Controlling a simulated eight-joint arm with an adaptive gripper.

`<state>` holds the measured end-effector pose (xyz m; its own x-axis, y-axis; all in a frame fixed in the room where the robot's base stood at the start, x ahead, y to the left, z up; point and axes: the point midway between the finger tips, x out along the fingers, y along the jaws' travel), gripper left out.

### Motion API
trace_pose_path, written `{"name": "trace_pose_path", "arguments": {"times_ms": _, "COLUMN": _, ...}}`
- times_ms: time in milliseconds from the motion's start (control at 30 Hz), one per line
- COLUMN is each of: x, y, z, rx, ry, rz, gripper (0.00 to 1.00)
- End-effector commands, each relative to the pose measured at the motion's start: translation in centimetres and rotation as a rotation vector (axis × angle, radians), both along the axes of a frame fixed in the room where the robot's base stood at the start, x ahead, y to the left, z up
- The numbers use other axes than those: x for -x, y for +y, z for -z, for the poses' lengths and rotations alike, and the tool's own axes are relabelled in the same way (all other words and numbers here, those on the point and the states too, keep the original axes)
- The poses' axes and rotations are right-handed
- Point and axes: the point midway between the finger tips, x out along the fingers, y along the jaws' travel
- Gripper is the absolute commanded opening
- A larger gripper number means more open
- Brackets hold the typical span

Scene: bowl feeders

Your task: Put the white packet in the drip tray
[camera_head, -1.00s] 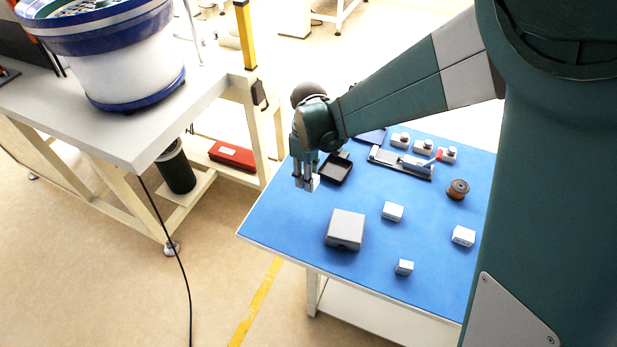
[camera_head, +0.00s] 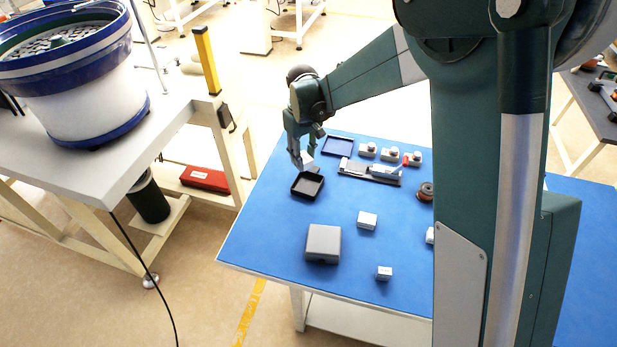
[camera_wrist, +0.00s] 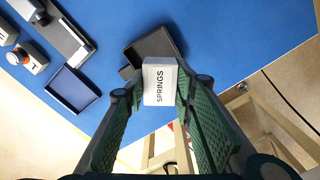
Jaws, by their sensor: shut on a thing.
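The white packet (camera_wrist: 159,82), marked SPRINGS, is held between the two fingertips of my gripper (camera_wrist: 160,90) in the wrist view. In the head view my gripper (camera_head: 304,160) holds the packet (camera_head: 309,165) above the table, by the far edge of a small black tray (camera_head: 293,191). The black tray, apparently the drip tray, also shows in the wrist view (camera_wrist: 135,54), just beyond the packet and partly covered by it. It looks empty. The packet's exact height over it is hard to tell.
A dark blue tray (camera_head: 338,146) stands behind, near a fixture (camera_head: 370,172) and several small switch blocks.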

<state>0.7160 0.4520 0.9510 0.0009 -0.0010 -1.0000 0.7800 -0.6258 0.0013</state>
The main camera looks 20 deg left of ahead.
Motion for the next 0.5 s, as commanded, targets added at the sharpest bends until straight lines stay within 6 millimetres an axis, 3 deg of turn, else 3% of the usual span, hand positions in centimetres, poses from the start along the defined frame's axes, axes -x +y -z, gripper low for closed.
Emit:
{"name": "trace_pose_path", "arguments": {"times_ms": 200, "x": -2.6, "y": -0.9, "z": -0.6, "rx": 0.000, "ry": 0.000, "rz": 0.101, "gripper": 0.13}}
{"name": "trace_pose_path", "arguments": {"times_ms": 500, "x": -2.8, "y": -1.0, "z": -0.6, "rx": 0.000, "ry": 0.000, "rz": 0.110, "gripper": 0.13}}
